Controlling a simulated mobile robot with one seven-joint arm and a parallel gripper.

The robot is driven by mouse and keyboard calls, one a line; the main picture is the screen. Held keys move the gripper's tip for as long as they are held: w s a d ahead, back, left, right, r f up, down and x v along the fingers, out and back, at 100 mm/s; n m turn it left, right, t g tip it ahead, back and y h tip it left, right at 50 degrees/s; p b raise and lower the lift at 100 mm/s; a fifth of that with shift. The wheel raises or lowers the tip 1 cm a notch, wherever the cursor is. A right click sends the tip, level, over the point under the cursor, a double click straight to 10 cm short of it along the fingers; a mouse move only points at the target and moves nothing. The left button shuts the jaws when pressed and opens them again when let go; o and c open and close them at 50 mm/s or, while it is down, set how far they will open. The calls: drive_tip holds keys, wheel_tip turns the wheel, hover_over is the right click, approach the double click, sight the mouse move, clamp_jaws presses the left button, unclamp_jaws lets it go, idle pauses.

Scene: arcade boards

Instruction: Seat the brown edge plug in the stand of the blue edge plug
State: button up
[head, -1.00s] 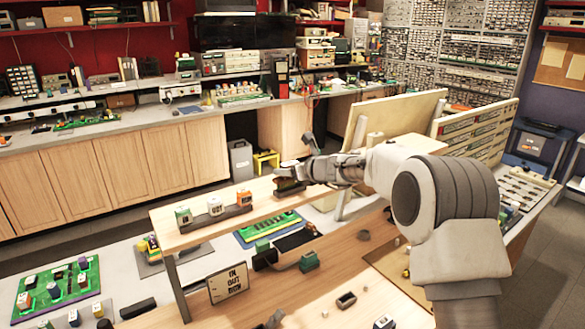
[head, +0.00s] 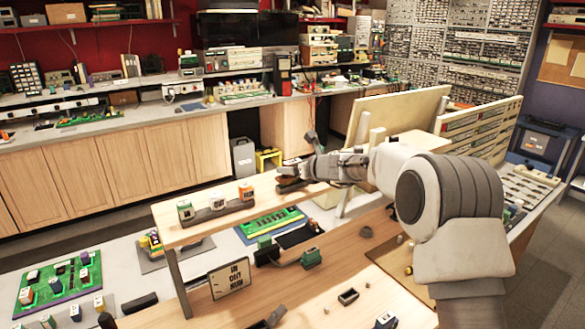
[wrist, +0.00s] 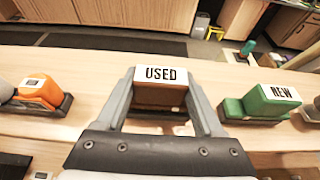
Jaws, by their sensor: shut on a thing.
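My gripper (wrist: 160,100) is shut on the brown edge plug (wrist: 160,95), which has a white top marked USED, in the wrist view. A finger stands on each side of it. In the head view my gripper (head: 292,175) is low over the far right part of the raised wooden shelf. A dark base shows under it, partly hidden, and I cannot tell whether the plug is seated in anything.
An orange plug (wrist: 38,92) in a dark stand is left of my gripper, and a green plug marked NEW (wrist: 268,102) is in a stand to the right. A sign (head: 229,279) stands below the shelf.

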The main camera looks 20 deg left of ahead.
drive_tip(key=shift+f+b, duration=0.6)
drive_tip(key=shift+f, duration=0.15)
drive_tip(key=o, duration=1.5)
drive_tip(key=shift+d, duration=0.1)
drive_tip(key=b+v, duration=0.3)
drive_tip(key=v, duration=1.4)
drive_tip(key=shift+s+d+b, duration=0.1)
drive_tip(key=shift+b, duration=0.2)
drive_tip(key=shift+r, duration=0.1)
